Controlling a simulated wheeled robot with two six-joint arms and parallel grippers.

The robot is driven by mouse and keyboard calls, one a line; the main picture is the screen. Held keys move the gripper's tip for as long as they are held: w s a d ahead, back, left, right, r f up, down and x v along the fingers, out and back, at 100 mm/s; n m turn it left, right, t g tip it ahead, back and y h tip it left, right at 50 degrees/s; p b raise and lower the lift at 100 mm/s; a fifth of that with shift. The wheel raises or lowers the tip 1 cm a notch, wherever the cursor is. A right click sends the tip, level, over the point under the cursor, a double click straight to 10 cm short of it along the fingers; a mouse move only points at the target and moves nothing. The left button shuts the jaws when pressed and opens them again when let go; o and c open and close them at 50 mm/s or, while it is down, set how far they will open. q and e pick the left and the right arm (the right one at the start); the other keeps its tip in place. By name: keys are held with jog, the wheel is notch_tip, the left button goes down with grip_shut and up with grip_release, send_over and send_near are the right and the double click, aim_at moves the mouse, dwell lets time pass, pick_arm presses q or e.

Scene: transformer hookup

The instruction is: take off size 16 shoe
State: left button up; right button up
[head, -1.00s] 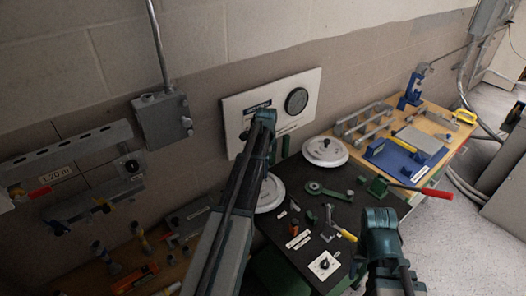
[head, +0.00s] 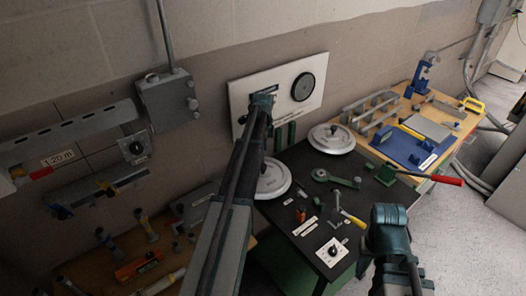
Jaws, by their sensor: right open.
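No size marking is legible, so I cannot tell which piece is the size 16 shoe. Small dark and orange pieces (head: 301,214) stand near white label strips. My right gripper (head: 389,214) is open over the bench's front right edge, with no piece visible in it. My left gripper (head: 262,101) is in front of the wall panel, seen from behind; its jaws are hidden.
Two round white lids (head: 332,139) (head: 272,179) sit on the black bench (head: 283,216). A white plate with a black knob (head: 332,252) is at its front. A wooden bench (head: 470,122) with a blue tray (head: 405,147) stands right.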

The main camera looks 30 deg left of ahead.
aim_at(263, 165)
pick_arm(q)
notch_tip(263, 165, down, 10)
jog(key=b, duration=0.8)
jog(key=shift+r, duration=0.25)
jog(key=shift+r, duration=0.1)
grip_shut()
dwell(0.6)
dwell(0.4)
